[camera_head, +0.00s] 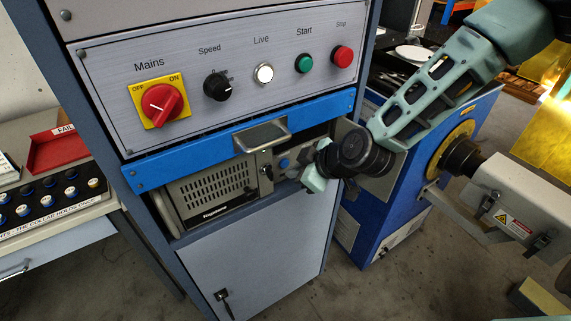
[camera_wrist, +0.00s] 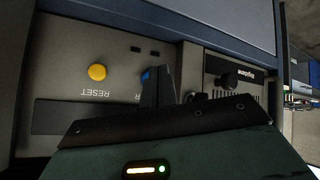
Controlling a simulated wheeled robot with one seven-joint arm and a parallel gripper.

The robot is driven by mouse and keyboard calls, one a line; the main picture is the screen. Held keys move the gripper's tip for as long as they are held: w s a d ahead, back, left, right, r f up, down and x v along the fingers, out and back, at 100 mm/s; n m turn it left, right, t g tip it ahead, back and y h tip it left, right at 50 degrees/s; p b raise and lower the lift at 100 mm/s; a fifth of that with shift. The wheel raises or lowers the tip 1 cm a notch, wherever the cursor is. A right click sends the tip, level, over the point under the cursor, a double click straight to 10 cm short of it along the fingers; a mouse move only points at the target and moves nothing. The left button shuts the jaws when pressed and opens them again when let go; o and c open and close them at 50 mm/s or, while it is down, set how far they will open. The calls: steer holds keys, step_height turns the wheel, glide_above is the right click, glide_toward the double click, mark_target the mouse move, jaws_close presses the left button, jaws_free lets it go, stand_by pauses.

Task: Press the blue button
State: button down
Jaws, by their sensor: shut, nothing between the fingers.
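The blue button (camera_wrist: 146,74) shows in the wrist view as a small blue patch on the grey instrument front, mostly hidden behind my fingertips. In the head view a small blue round spot (camera_head: 284,163) sits on the instrument's right part, left of my gripper. My gripper (camera_wrist: 158,84) is shut and empty, with its dark fingers pointing at the panel close to the blue button. Whether they touch it I cannot tell. In the head view my gripper (camera_head: 312,175) is in front of the instrument's right end, its fingertips hard to make out.
A yellow button (camera_wrist: 97,72) marked RESET is on the same panel, left of my fingers. A black knob (camera_wrist: 229,80) is to their right. The instrument (camera_head: 215,193) sits in a bay below a blue drawer front (camera_head: 200,150) with a protruding handle (camera_head: 262,135).

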steer(key=shift+w, duration=0.1)
steer(key=shift+w+a, duration=0.2)
steer(key=shift+w+a, duration=0.25)
steer(key=shift+w, duration=0.1)
stand_by(0.9)
steer(key=shift+s+d, duration=0.1)
steer(key=shift+s+d+b, duration=0.3)
steer(key=shift+s+d, duration=0.05)
steer(key=shift+s, duration=0.25)
steer(key=s+d, duration=0.1)
steer(key=s, duration=0.1)
steer(key=s+d, duration=0.2)
stand_by(0.5)
steer(key=shift+s+a+r, duration=0.1)
stand_by(0.4)
